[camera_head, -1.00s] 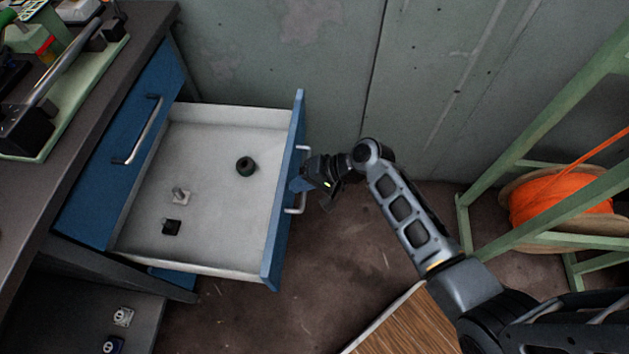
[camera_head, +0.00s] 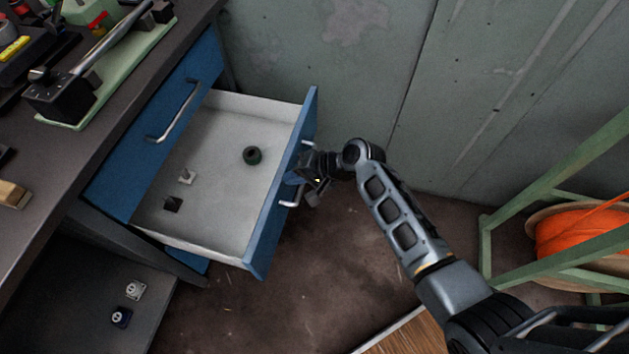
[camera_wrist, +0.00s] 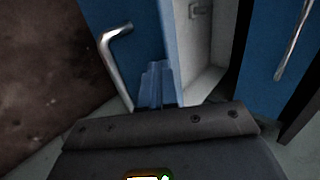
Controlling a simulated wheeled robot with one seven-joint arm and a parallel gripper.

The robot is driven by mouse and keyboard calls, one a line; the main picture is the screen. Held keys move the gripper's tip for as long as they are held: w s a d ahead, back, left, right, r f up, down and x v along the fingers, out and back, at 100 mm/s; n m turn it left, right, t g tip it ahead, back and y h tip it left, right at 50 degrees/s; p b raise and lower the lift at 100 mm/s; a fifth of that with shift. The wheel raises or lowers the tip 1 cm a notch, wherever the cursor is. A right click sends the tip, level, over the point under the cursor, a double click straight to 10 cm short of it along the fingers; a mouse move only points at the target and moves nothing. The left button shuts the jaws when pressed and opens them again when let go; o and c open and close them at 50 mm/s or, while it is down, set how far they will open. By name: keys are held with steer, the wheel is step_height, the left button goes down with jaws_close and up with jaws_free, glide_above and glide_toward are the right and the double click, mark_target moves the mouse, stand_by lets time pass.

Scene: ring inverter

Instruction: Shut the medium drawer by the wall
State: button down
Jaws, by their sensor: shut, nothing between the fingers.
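The medium drawer (camera_head: 225,150) is pulled out from the blue cabinet under the workbench, beside the wall. Its blue front (camera_head: 283,190) faces right and carries a metal handle. A dark green ring-shaped part, a small light fitting and a small black block lie on its pale floor. My gripper (camera_head: 302,173) is shut and empty, at the outer face of the drawer front near the handle. In the wrist view the blue fingers (camera_wrist: 155,85) are together beside the handle (camera_wrist: 112,55); whether they touch the front is unclear.
A closed blue drawer (camera_head: 160,120) with a handle sits above, under the workbench top (camera_head: 110,110). The grey-green wall (camera_head: 300,50) stands behind. A green rack (camera_head: 530,190) with an orange cable spool (camera_head: 580,235) stands at the right. Floor below the drawer is clear.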

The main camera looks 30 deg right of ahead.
steer(key=w+a+b, duration=1.4)
steer(key=w+a, duration=0.8)
steer(key=shift+w+a+r+b, duration=0.15)
steer(key=shift+b, duration=0.15)
steer(key=shift+a+r, duration=0.1)
